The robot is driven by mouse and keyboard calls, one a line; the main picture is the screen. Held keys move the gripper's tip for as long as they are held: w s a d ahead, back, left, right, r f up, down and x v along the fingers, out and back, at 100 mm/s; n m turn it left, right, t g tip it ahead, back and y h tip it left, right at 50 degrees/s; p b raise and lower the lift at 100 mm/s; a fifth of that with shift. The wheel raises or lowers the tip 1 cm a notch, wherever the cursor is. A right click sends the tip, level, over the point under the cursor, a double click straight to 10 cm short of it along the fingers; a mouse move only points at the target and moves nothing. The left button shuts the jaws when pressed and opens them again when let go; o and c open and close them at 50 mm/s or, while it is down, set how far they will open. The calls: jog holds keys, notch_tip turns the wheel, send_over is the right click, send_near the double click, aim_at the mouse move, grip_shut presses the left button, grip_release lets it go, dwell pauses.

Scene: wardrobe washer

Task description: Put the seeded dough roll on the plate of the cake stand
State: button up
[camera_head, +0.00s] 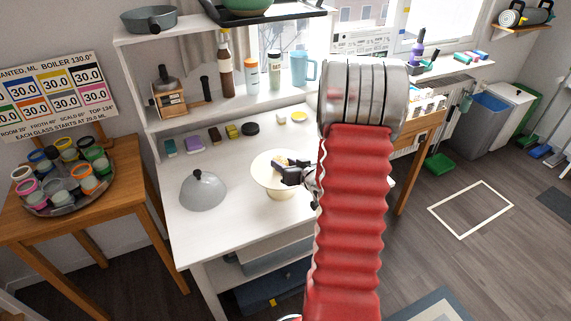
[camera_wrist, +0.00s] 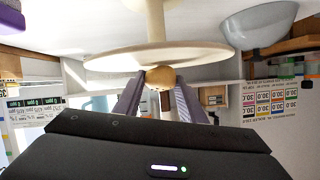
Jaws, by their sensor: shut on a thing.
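The cake stand's round cream plate (camera_head: 263,174) is on the white bench in the head view, on a short pedestal. In the wrist view, which is upside down, its plate (camera_wrist: 120,60) shows edge-on. My gripper (camera_head: 285,168) is over the plate. Its fingers (camera_wrist: 160,88) are shut on the tan seeded dough roll (camera_wrist: 160,77), which is between the fingertips. The roll is at or just above the plate's upper face; I cannot tell whether it touches. In the head view my gripper largely hides the roll.
A grey dome cover (camera_head: 203,191) sits left of the stand; it also shows in the wrist view (camera_wrist: 262,22). Small coloured blocks (camera_head: 215,135) line the bench's back. Bottles (camera_head: 251,77) stand on the shelf above. A side table (camera_head: 120,160) with a jar tray is at left.

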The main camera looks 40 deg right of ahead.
jog(key=shift+f, duration=0.1)
jog(key=o, duration=1.1)
jog(key=shift+c, duration=0.2)
jog(key=v, duration=1.2)
